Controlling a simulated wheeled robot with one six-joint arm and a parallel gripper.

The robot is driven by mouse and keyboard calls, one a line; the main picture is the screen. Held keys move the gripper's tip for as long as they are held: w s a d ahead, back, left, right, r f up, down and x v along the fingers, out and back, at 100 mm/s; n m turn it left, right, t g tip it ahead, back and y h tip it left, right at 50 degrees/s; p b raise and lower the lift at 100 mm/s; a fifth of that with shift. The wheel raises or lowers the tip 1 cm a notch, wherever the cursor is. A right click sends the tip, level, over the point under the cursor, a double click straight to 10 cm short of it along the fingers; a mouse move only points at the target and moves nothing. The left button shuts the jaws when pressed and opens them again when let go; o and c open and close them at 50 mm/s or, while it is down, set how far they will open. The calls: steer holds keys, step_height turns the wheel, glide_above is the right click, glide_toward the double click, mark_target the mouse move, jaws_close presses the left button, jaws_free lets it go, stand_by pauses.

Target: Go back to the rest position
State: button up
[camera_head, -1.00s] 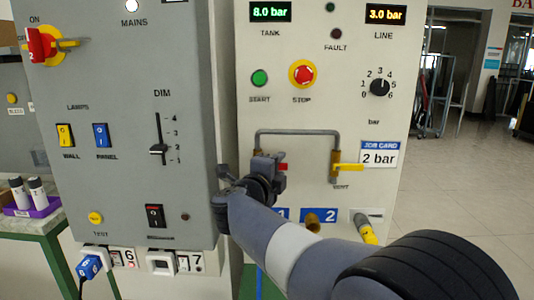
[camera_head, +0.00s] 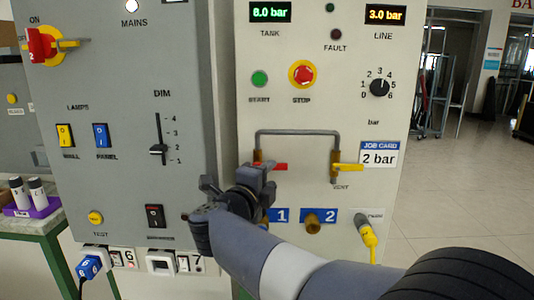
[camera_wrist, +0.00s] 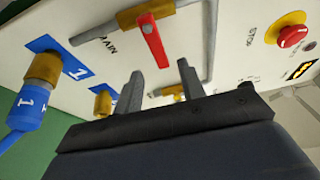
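My gripper (camera_head: 258,168) is in front of the lower left of the light panel, close to the red valve handle (camera_head: 281,167). In the wrist view its two fingers (camera_wrist: 160,68) stand apart with nothing between them. The red handle (camera_wrist: 152,40) shows beyond the fingertips, apart from them. The pipe with the red handle and a yellow handle (camera_head: 348,168) is on the panel. My forearm runs from the gripper to the lower right. It hides part of the panel's lower edge.
Ports marked 1 (camera_head: 281,215) and 2 (camera_head: 320,216) and a yellow plug (camera_head: 366,233) are below the pipe. A blue plug (camera_wrist: 27,105) shows in the wrist view. The grey lamp cabinet (camera_head: 125,180) stands to the left. Open floor (camera_head: 450,185) lies to the right.

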mark_target(279, 164)
steer(key=v, duration=0.5)
steer(key=x, duration=1.1)
steer(key=shift+w+d, duration=0.2)
steer(key=shift+w, duration=0.1)
steer(key=shift+r+n, duration=0.1)
steer(key=shift+n, duration=0.2)
steer(key=shift+s+a+r+n+t, duration=0.15)
steer(key=shift+r+n+t, duration=0.25)
steer(key=shift+n, duration=0.4)
